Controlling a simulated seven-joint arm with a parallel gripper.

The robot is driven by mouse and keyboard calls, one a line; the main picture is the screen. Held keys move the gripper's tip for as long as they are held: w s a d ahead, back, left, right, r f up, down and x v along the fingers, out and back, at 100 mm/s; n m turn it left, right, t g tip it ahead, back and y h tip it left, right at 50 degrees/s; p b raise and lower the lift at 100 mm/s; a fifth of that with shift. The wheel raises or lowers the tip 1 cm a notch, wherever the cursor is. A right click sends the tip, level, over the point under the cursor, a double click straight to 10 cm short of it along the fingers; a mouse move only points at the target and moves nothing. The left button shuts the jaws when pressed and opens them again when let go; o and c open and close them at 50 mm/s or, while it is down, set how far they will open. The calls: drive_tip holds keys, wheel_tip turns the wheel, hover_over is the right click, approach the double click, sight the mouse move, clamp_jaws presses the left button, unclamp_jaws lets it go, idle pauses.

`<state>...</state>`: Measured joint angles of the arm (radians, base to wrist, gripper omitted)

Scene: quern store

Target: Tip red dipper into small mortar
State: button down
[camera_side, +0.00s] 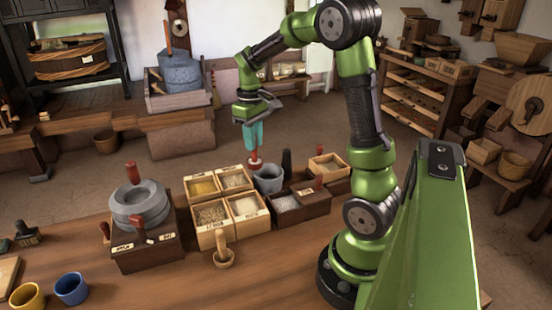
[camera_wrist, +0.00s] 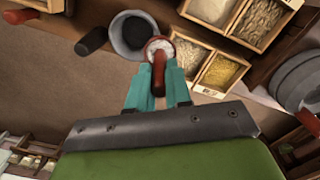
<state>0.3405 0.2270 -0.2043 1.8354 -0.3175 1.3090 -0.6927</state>
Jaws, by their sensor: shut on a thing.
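The red dipper (camera_side: 255,163) hangs below my gripper (camera_side: 254,143). In the wrist view, the teal fingers (camera_wrist: 158,82) are shut on its red handle (camera_wrist: 159,70). Its round cup (camera_wrist: 160,46) holds something white and looks about level. The small grey mortar (camera_side: 268,180) stands just right of and below the dipper in the side view. In the wrist view, the mortar (camera_wrist: 118,46) is left of the cup, with a dark inside, and the cup overlaps its rim in the picture. Whether they touch I cannot tell.
Light wooden bins (camera_side: 212,237) of grains stand left of the mortar, and a dark box (camera_side: 300,212) of pale stuff stands at right. A dark upright pestle (camera_side: 286,161) is close behind the mortar. A grey quern (camera_side: 140,203) is farther left.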

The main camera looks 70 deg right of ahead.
sight(262, 160)
drive_tip(key=s+d+n, duration=0.2)
drive_tip(key=s+d, duration=0.1)
drive_tip(key=d, duration=0.3)
drive_tip(key=shift+w+a+f+n+g+h, duration=0.15)
drive_tip(key=shift+w+a+f+g+h, duration=0.2)
drive_tip(key=shift+a+f+h, duration=1.1)
drive_tip(key=shift+w+a+f+n+g+h, duration=0.15)
drive_tip(key=shift+a+f+g+h, duration=0.4)
drive_tip(key=shift+h, duration=1.6)
drive_tip(key=shift+w+a+f+n+g+h, duration=0.1)
drive_tip(key=shift+w+a+f+g+h, duration=0.25)
drive_tip(key=shift+a+f+h, duration=1.15)
drive_tip(key=shift+d+r+h, duration=0.2)
drive_tip(key=shift+r+h, duration=0.1)
drive_tip(key=shift+r, duration=0.1)
drive_tip(key=shift+d, duration=0.1)
drive_tip(key=s+d+r+t+y, duration=0.1)
drive_tip(key=d+r+t+y, duration=0.2)
drive_tip(key=y, duration=0.7)
drive_tip(key=d+r, duration=0.2)
drive_tip(key=d, duration=0.1)
drive_tip(key=shift+s+d+r+y, duration=0.2)
drive_tip(key=shift+s+y, duration=0.1)
drive_tip(key=shift+s, duration=0.05)
